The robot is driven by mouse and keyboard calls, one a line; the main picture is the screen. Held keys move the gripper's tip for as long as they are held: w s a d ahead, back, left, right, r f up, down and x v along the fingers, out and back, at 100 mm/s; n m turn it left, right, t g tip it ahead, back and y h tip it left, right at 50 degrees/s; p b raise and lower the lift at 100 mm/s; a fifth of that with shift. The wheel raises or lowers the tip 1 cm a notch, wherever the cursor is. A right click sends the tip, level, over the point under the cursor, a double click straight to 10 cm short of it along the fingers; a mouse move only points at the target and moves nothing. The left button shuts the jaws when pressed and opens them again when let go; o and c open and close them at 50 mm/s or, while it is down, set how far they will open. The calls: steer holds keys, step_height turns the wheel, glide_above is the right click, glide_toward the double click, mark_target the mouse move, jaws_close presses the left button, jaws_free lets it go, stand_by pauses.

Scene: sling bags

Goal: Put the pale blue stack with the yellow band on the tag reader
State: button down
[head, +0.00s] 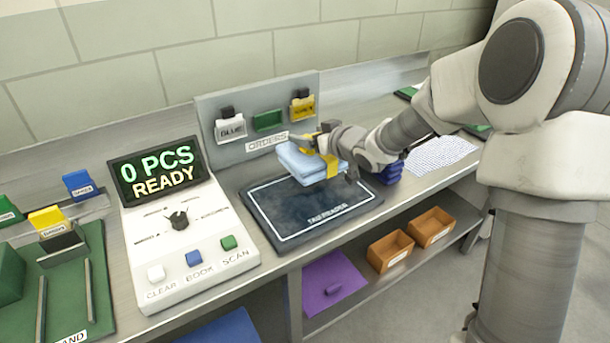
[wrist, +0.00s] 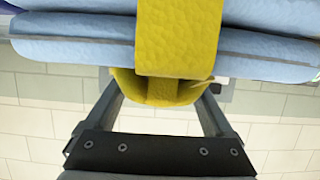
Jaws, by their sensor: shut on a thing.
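The pale blue stack (head: 302,162) with a yellow band (head: 331,165) is held above the dark tag reader pad (head: 270,222) in the head view. It seems raised clear of the pad, over its back part. My gripper (head: 335,150) is at the right end of the stack, shut on it by the band. In the wrist view, the stack (wrist: 70,45) spans the top with the yellow band (wrist: 178,40) down its middle. The two fingers stand on either side of the band's lower yellow part (wrist: 160,90). The fingertips are hidden behind the stack.
A console (head: 183,225) left of the pad shows "0 PCS READY". A dark blue bundle (head: 391,173) and a white sheet (head: 440,153) lie to the right. Orange bins (head: 390,250) sit on the lower shelf.

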mark_target(309, 153)
steer(key=s+f, duration=0.1)
steer(key=s, duration=0.1)
steer(key=s+a+f+b, duration=0.1)
steer(key=s, duration=0.1)
steer(key=shift+f, duration=0.15)
steer(key=shift+f+b, duration=0.6)
steer(key=shift+f, duration=1.35)
steer(key=shift+f, duration=0.1)
steer(key=shift+f, duration=0.15)
jaws_free()
